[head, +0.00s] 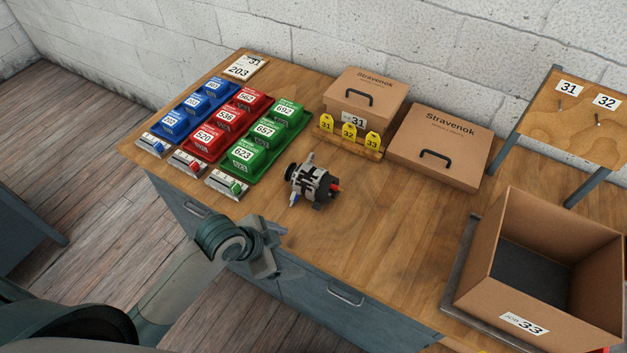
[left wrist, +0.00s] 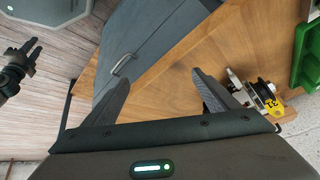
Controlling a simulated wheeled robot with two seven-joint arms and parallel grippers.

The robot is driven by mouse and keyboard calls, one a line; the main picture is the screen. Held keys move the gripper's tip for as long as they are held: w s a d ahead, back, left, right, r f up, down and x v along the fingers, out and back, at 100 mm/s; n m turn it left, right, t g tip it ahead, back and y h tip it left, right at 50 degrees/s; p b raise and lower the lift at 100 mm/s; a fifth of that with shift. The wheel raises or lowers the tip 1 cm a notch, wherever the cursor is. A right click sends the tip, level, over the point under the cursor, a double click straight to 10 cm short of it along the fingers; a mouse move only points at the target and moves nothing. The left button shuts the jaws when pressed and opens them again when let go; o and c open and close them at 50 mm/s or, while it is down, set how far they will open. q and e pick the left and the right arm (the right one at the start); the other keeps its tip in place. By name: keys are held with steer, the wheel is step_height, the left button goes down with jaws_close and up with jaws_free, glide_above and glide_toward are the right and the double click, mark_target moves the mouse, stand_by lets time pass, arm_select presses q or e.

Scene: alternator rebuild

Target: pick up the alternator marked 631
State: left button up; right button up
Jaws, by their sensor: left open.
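One alternator (head: 315,182), silver and black with a red part, lies on the wooden bench in front of the green bins. No number can be read on it in the head view. My left gripper (head: 268,246) is open and empty at the bench's front edge, nearer than the alternator and apart from it. In the left wrist view my left gripper (left wrist: 158,78) has its fingers spread over the bench edge. The alternator (left wrist: 240,92) shows just right of the right finger, with a yellow numbered piece by it. My right gripper (left wrist: 20,62) seems to show at the far left, its jaws unclear.
Blue, red and green numbered bins (head: 231,125) stand at the back left. A yellow-tag rack (head: 348,145) and closed cardboard boxes (head: 440,146) stand behind the alternator. An open box (head: 522,322) marked 33 is at the right. The bench between alternator and open box is clear.

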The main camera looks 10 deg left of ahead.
arm_select(q)
steer(key=w+a+r+m, duration=0.4)
steer(key=w+r+m, duration=0.1)
steer(key=w+r, duration=0.2)
steer(key=w+a+r+m+g+h, duration=0.1)
steer(key=w+a+r+m, duration=0.3)
steer(key=w+r+m, duration=0.2)
step_height(320, 180, up, 2)
steer(key=w, duration=0.3)
steer(key=shift+r+h, duration=0.15)
steer(key=shift+h, duration=0.15)
arm_select(e)
steer(key=shift+d+r, duration=0.2)
steer(key=shift+d, duration=0.05)
steer(key=shift+a, duration=0.1)
steer(key=shift+a, duration=0.1)
